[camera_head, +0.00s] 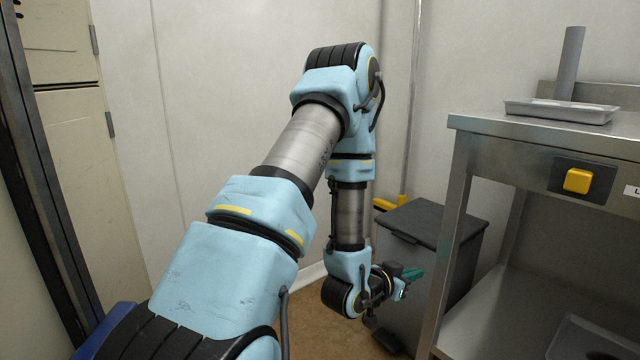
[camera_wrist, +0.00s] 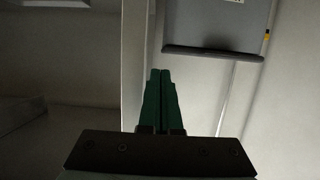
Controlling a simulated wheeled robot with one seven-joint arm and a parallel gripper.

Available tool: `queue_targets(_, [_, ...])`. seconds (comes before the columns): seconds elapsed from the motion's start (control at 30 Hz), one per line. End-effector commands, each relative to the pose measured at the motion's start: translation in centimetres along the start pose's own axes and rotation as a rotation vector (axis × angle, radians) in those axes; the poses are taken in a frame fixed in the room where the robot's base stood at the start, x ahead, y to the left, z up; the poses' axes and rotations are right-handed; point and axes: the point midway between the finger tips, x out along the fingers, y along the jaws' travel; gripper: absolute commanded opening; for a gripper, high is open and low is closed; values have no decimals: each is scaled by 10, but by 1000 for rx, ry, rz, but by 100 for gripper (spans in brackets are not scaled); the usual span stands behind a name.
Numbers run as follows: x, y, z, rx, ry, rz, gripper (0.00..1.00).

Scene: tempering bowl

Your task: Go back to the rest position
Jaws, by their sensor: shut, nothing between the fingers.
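My gripper (camera_head: 412,274) hangs low at the end of my bent arm, beside the left front leg of the steel table. In the wrist view my gripper (camera_wrist: 160,74) shows two green fingers close together, shut with nothing between them. In the head view the fingers point right, toward the table leg, in front of the grey bin. No object is held.
A steel table (camera_head: 490,122) stands at the right, with a shallow tray (camera_head: 560,111) on top and a yellow button (camera_head: 578,180) on its front. A grey lidded bin (camera_head: 436,222) stands behind my gripper. The bin also shows in the wrist view (camera_wrist: 215,22). Pale cabinets (camera_head: 62,45) are at the left.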

Motion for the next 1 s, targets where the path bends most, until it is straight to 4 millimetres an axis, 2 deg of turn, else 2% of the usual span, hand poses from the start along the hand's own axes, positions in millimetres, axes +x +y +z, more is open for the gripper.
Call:
queue_targets(0.37, [-10,-31,0,5,-131,-61,0])
queue_targets(0.67, [-39,-74,1,-25,-329,-164,0])
queue_targets(0.77, [-60,-94,0,-57,-425,-222,0])
queue_targets(0.83, [-83,-110,-1,-95,-510,-275,0])
queue_targets(1.0, [-156,-133,-4,-244,-730,-404,0])
